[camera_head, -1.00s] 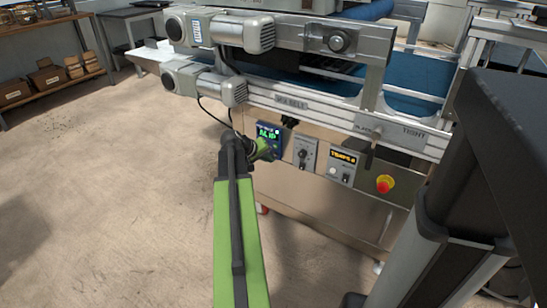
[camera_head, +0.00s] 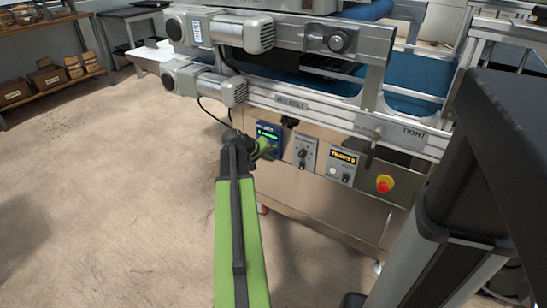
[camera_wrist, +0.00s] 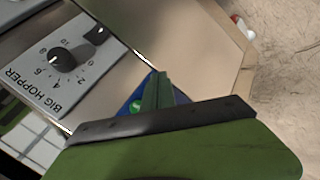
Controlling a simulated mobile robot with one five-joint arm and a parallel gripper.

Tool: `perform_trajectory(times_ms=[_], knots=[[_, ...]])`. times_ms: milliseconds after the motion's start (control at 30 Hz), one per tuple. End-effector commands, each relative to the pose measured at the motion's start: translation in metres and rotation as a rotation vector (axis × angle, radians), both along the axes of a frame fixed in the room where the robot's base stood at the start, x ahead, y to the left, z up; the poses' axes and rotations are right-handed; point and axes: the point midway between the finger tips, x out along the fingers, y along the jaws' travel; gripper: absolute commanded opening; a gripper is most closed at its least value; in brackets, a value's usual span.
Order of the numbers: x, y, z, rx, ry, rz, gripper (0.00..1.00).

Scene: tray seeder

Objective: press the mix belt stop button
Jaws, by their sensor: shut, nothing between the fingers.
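A small blue control panel (camera_head: 269,130) with a lit green display hangs under the conveyor rail labelled "MIX BELT" (camera_head: 292,103). My gripper (camera_head: 268,149) is shut and empty, its tips at the lower part of this panel. In the wrist view, the closed green fingers (camera_wrist: 159,82) cover much of the blue panel (camera_wrist: 128,108).
Right of the panel are a grey box with a knob (camera_head: 303,152), marked "BIG HOPPER" in the wrist view (camera_wrist: 62,58), and a box with an amber display (camera_head: 343,160). The floor (camera_head: 110,190) at left is open.

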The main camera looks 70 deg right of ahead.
Motion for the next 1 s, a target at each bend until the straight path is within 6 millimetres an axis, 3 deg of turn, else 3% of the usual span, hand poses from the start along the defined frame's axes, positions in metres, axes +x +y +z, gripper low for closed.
perform_trajectory(times_ms=[467,1000], knots=[[0.003,0.011,0.0,0.0,0.001,0.001,0.0],[0.017,0.066,0.0,0.001,-0.001,0.0,0.0]])
